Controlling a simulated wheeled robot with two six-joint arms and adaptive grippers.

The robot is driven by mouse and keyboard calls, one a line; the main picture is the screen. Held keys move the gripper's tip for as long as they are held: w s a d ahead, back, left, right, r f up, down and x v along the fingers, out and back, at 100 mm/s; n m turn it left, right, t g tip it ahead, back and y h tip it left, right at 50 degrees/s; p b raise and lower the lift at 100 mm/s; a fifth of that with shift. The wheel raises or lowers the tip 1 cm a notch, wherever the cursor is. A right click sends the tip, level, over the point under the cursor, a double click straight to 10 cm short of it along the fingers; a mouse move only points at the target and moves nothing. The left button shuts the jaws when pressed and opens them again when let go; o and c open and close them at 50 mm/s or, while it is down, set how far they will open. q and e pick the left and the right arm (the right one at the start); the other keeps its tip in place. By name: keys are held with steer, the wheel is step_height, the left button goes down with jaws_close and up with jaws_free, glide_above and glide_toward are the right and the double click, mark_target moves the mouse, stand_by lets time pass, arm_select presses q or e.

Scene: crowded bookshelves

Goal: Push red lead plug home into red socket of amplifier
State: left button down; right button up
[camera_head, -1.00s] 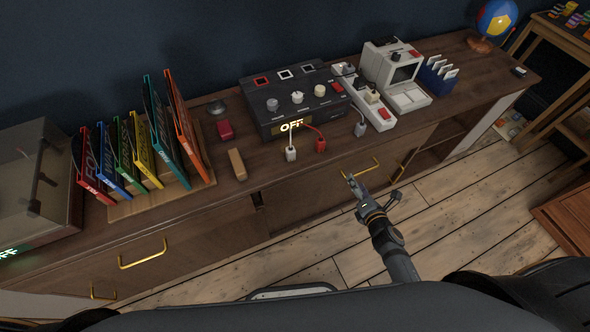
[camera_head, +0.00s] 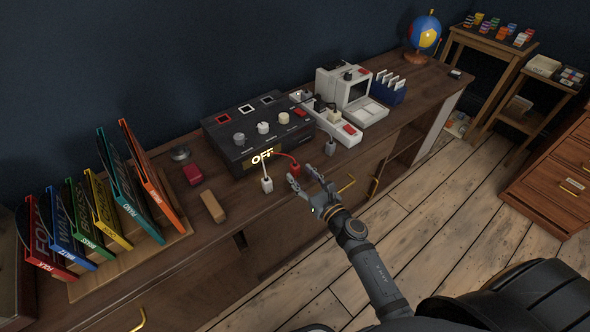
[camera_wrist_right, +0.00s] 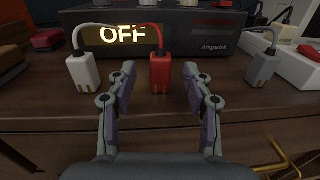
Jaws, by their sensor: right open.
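The black amplifier (camera_head: 230,135) stands on the sideboard with an "OFF" display lit on its front. Its top has a red-framed socket (camera_head: 222,119), two white-framed sockets and a row of knobs. The red plug (camera_head: 295,170) stands on the sideboard in front of the amplifier, its red lead running to the amplifier's front. In the right wrist view the red plug (camera_wrist_right: 160,74) is upright between the fingertips of my right gripper (camera_wrist_right: 158,80), with gaps on both sides. My right gripper (camera_head: 302,178) is open. My left gripper is not in view.
A white plug (camera_head: 267,184) stands left of the red one, and a grey plug (camera_head: 330,147) stands to the right. A white power strip (camera_head: 335,125) lies right of the amplifier. A wooden block (camera_head: 213,206) and a rack of records are at left.

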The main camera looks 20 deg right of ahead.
mark_target(297, 170)
steer(key=x, duration=0.4)
steer(key=shift+w+a+r+p, duration=0.1)
steer(key=shift+w+r+p, duration=0.05)
steer(key=shift+w+p, duration=0.2)
jaws_close()
